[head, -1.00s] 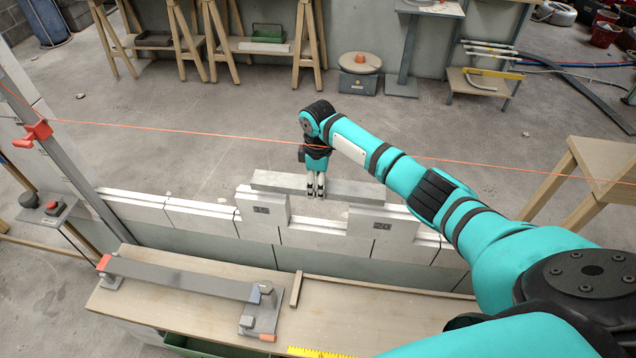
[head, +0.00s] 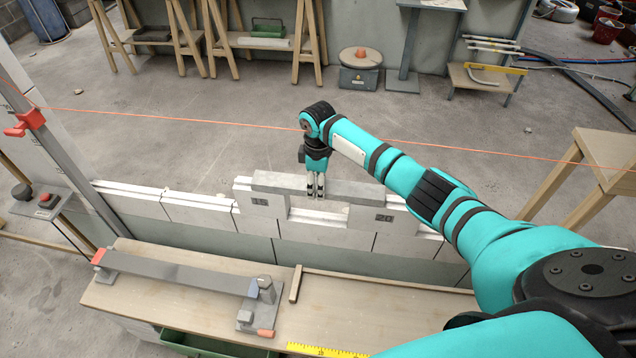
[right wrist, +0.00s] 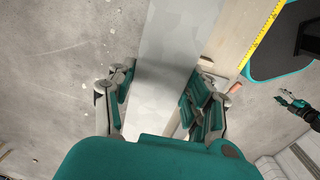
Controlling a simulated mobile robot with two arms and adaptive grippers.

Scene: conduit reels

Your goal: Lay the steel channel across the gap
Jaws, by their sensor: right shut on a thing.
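The steel channel (head: 343,190) is a grey bar. It spans the gap in the low wall between the raised white block marked 15 (head: 262,206) and the one marked 20 (head: 378,219). Its ends overlap the block tops in the head view; I cannot tell whether it touches them. My right gripper (head: 316,192) is shut on the channel near its middle, pointing down. In the right wrist view the pale channel (right wrist: 172,60) runs between the finger pads. A small teal and black shape at that view's right edge looks like my left gripper (right wrist: 291,102); its opening is unclear.
An orange string (head: 230,121) crosses above the wall. A wooden bench (head: 150,300) in front holds a metal bar with clamps (head: 185,275) and a yellow rule (head: 325,350). A wooden stand (head: 590,165) is at the right. The floor behind the wall is largely clear.

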